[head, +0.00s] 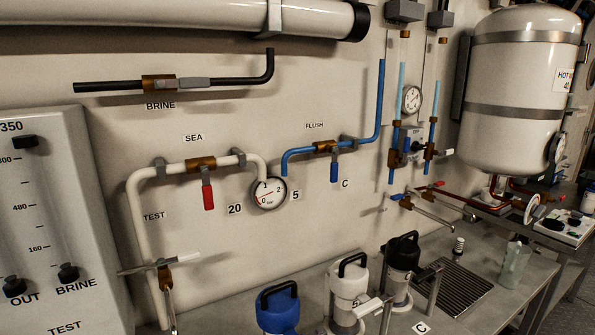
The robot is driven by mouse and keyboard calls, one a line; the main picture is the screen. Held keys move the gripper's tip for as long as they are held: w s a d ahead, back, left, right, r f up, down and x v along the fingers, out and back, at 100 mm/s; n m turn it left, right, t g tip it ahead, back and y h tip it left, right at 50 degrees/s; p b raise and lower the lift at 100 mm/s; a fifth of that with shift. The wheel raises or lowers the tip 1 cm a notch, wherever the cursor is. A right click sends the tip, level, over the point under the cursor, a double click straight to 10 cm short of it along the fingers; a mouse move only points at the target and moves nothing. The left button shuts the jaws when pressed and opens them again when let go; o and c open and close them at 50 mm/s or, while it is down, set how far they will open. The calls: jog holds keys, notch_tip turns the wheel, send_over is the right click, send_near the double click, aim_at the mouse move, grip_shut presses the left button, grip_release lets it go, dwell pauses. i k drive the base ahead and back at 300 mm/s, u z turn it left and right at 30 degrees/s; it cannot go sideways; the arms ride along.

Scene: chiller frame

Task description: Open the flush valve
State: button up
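The flush valve has a brass body (325,147) on a blue pipe (380,100), under a FLUSH label in the head view. Its blue lever (334,172) hangs straight down, across the line of the pipe. A C label (345,184) is on the wall to the right of the lever. The valve and lever are unobstructed. My gripper is not in view.
The sea valve (200,164) with a red lever (208,195) and a pressure gauge (268,193) are to the left. A brine valve (158,82) is higher up. Canisters with handles, one blue (277,310), stand below. The wall directly under the lever is clear.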

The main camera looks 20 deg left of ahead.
aim_at(333, 165)
jog(key=u, duration=0.3)
jog(key=i, duration=0.45)
jog(key=z, duration=0.15)
